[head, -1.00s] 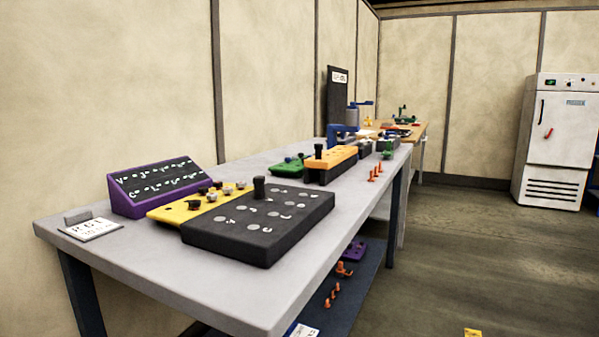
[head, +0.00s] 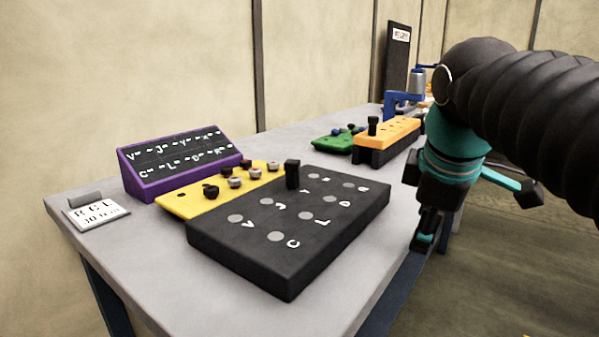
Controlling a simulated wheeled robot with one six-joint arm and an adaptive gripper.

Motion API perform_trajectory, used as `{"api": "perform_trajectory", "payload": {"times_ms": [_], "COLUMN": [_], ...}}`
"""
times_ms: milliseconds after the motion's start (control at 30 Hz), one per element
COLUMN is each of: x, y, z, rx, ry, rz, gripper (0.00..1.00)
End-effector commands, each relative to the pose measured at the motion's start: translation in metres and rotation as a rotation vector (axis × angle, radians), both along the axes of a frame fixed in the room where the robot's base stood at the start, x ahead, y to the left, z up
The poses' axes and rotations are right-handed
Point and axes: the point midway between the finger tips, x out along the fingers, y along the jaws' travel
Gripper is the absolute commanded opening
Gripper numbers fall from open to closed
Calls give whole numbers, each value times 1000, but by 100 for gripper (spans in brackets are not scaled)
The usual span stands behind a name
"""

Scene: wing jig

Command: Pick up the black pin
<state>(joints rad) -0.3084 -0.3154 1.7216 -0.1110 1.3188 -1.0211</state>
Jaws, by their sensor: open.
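A black pin (head: 292,174) stands upright near the back edge of the black board (head: 262,256), which has grey round spots and white letters. A second upright black pin (head: 372,126) stands on the orange block (head: 398,133) farther back. Several small dark and pale-topped pins sit on the yellow plate (head: 181,207), including a black one (head: 211,192). My gripper (head: 477,217), teal and black, is open and empty. It hangs at the right of the picture, beyond the black board's right edge and apart from all the pins.
A purple sign stand (head: 180,166) with letters and a white card (head: 95,212) are at the left of the grey table (head: 130,262). A green block (head: 338,141) and a blue press (head: 400,104) stand behind.

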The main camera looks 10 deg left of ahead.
Motion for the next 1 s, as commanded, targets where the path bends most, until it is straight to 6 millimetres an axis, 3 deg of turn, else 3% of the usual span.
{"api": "perform_trajectory", "payload": {"times_ms": [33,200,500,733,1000], "x": [13,38,55,46,42], "y": [17,67,162,213,228], "z": [19,69,130,149,149], "rx": [-52,-234,-534,-689,-744], "ry": [0,3,2,-6,-5], "rz": [119,519,1198,1567,1699], "gripper": [56,56,56,56,56]}}
